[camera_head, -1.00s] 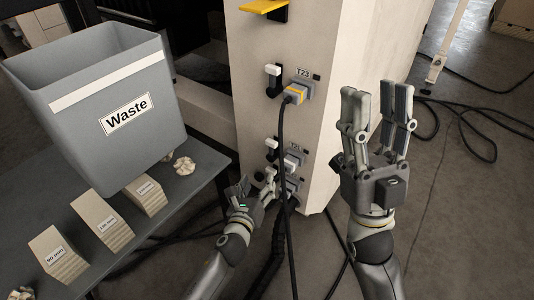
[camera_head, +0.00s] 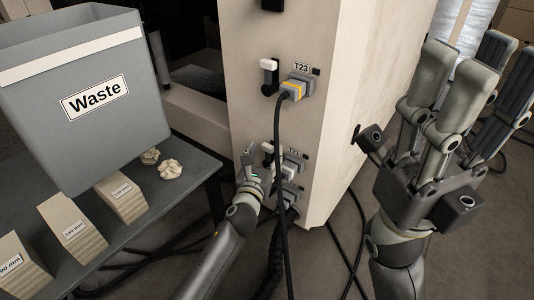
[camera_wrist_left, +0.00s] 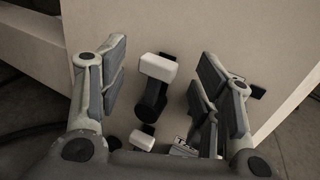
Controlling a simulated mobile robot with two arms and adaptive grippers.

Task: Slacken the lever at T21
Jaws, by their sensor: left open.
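The T21 lever (camera_head: 267,147) has a white handle and sits on the pale machine face, left of the T21 label (camera_head: 294,151). My left gripper (camera_head: 252,160) is at its lower left in the head view, small and partly overlapping. In the left wrist view my left gripper (camera_wrist_left: 160,75) is open, with a white-capped black lever (camera_wrist_left: 158,68) between its spread fingers. No contact shows. A second white handle (camera_wrist_left: 142,140) shows below, near a partly hidden label. My right gripper (camera_head: 478,75) is open and empty, off to the right of the machine.
The T23 lever (camera_head: 268,68) and its plug (camera_head: 295,88) are above; a black cable (camera_head: 279,150) hangs from the plug past T21. A grey Waste bin (camera_head: 85,55) and several labelled blocks (camera_head: 72,228) stand on the left table (camera_head: 185,190). Cables lie on the floor.

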